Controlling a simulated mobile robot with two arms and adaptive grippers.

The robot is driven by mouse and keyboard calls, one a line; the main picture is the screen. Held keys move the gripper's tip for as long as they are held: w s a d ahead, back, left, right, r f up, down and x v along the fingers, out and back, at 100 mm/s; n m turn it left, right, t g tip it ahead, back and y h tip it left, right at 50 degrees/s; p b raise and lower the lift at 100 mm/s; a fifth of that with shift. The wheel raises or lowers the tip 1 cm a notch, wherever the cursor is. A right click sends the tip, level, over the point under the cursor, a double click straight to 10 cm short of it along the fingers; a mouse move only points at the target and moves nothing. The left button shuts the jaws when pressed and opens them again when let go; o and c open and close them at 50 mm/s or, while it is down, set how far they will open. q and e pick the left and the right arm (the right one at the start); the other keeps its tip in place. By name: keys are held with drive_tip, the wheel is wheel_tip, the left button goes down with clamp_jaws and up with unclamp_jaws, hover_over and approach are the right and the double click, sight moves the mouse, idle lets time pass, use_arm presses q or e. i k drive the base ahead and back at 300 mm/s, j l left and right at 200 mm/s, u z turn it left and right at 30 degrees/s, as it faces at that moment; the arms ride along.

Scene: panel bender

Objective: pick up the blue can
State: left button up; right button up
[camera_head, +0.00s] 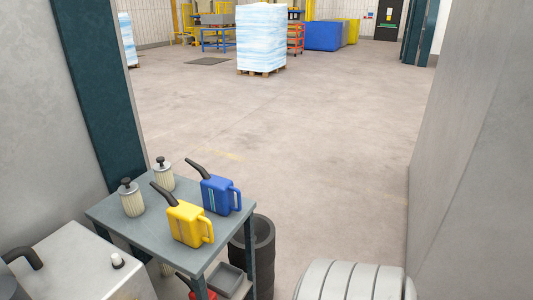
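The blue can (220,195) stands upright on the right part of a grey-blue table (150,237), near its far right edge. It has a black spout pointing up and left and a blue handle on its right side. A yellow can (187,224) of the same shape stands in front of it and to the left. Neither of my grippers shows in the head view.
Two filter-like canisters (131,198) with dark tops stand left on the table. A dark bin (262,246) stands right of it, and a ribbed pale object (352,281) lies front right. A grey wall (470,150) bounds the right.

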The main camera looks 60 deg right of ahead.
sight(218, 194)
drive_tip(key=z, duration=1.65)
